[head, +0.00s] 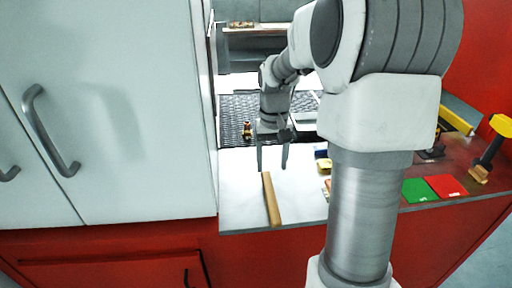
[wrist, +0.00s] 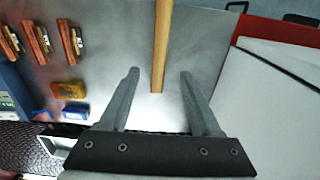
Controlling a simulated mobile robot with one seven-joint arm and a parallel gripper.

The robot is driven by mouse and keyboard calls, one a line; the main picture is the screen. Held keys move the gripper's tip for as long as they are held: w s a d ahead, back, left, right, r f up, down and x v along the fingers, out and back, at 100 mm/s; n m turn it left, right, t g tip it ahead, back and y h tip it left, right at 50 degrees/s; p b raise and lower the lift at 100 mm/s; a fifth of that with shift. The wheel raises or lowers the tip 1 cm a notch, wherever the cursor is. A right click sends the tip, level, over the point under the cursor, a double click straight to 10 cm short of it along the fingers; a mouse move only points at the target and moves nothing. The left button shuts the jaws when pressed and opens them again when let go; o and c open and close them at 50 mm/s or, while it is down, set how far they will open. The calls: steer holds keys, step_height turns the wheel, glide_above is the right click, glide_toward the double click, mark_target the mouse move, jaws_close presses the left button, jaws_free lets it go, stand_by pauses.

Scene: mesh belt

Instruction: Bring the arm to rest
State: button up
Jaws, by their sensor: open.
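My gripper (head: 272,164) hangs over the pale worktop (head: 240,200), fingers pointing down and spread apart. In the wrist view the gripper (wrist: 160,75) has nothing held between its two fingers. A wooden bar (head: 271,199) lies on the worktop just in front of the fingers. In the wrist view the wooden bar (wrist: 161,45) runs from the top edge to a point between the fingertips, and I cannot tell the height gap. My arm reaches from the right foreground to the worktop and hides part of the scene behind it.
A dark mesh belt (head: 238,106) lies behind the worktop, with a small brown figure (head: 247,129) at its edge. A white cabinet (head: 110,110) closes the left side. Several small items, including a yellow block (wrist: 69,89), lie beside the gripper. Green (head: 419,190) and red (head: 446,186) squares lie at right.

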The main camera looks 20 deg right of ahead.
steer(key=s+a+r+n+t, duration=0.1)
steer(key=s+a+r+t, duration=0.1)
steer(key=s, duration=0.4)
steer(key=s+a+r+n+t, duration=0.1)
steer(key=s+a+r, duration=0.4)
steer(key=s+a, duration=0.1)
steer(key=s+a+r+n+t, duration=0.1)
steer(key=s+a+r+t, duration=0.1)
steer(key=s, duration=0.5)
steer(key=a+r, duration=0.1)
steer(key=a, duration=0.1)
steer(key=shift+a+r+t, duration=0.3)
steer(key=shift+r, duration=0.05)
